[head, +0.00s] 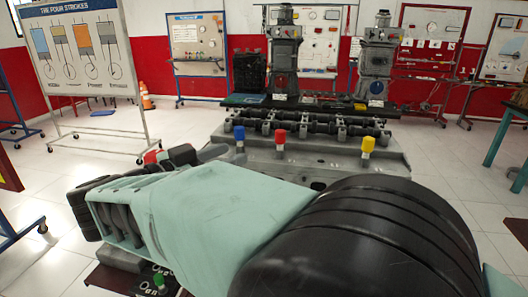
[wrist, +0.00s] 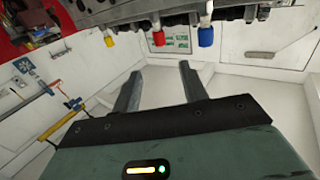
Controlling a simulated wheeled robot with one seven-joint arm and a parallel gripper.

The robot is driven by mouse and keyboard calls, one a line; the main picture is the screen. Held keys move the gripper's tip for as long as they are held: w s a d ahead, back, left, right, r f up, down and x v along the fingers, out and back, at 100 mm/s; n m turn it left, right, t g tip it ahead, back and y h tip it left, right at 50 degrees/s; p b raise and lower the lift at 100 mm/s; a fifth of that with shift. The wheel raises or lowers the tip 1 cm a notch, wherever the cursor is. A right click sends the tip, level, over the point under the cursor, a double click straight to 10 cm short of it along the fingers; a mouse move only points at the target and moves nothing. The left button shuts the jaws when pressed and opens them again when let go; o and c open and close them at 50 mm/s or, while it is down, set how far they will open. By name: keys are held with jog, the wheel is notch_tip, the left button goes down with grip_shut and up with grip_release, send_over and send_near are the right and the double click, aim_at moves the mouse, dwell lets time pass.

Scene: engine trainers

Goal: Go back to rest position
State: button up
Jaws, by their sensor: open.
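My gripper (wrist: 160,78) shows in the wrist view with its two fingers wide apart and nothing between them. Bare floor and wall show behind the fingers. In the head view my arm fills the lower middle and hides most of what is beneath it; I cannot make out the fingers there. The grey engine trainer (head: 320,152) stands just beyond the arm. It carries a blue cap (head: 239,133), a red cap (head: 280,137) and a yellow cap (head: 368,145) in a row. In the wrist view its edge, with caps, runs along the top, apart from my fingers.
A four-strokes board (head: 77,50) on a wheeled stand is at the left. An orange cone (head: 147,97) and tool boards (head: 198,45) stand at the back. A teal table (head: 507,140) is at the right edge. White floor (head: 110,170) is open at the left.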

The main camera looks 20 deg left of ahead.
jog(key=shift+v, duration=0.95)
jog(key=w+r+n+g+y, duration=0.1)
jog(key=w+r+n+y, duration=0.7)
jog(key=w+y, duration=0.45)
jog(key=s+d+f+n+g+h, duration=0.1)
jog(key=s+d+f+g, duration=0.4)
jog(key=d, duration=0.9)
jog(key=s+d+f+n+g+h, duration=0.1)
jog(key=s+d+f+g, duration=0.4)
jog(key=s+d, duration=0.7)
jog(key=s+d+f+n+g+h, duration=0.1)
jog(key=s+d+f+g+h, duration=0.2)
jog(key=d, duration=1.3)
jog(key=s+f+g, duration=0.2)
jog(key=s+f, duration=0.2)
jog(key=s, duration=0.2)
jog(key=shift+f+n+g, duration=0.4)
jog(key=shift+s+d+h, duration=0.1)
jog(key=shift+d+h, duration=0.05)
jog(key=shift+h, duration=0.1)
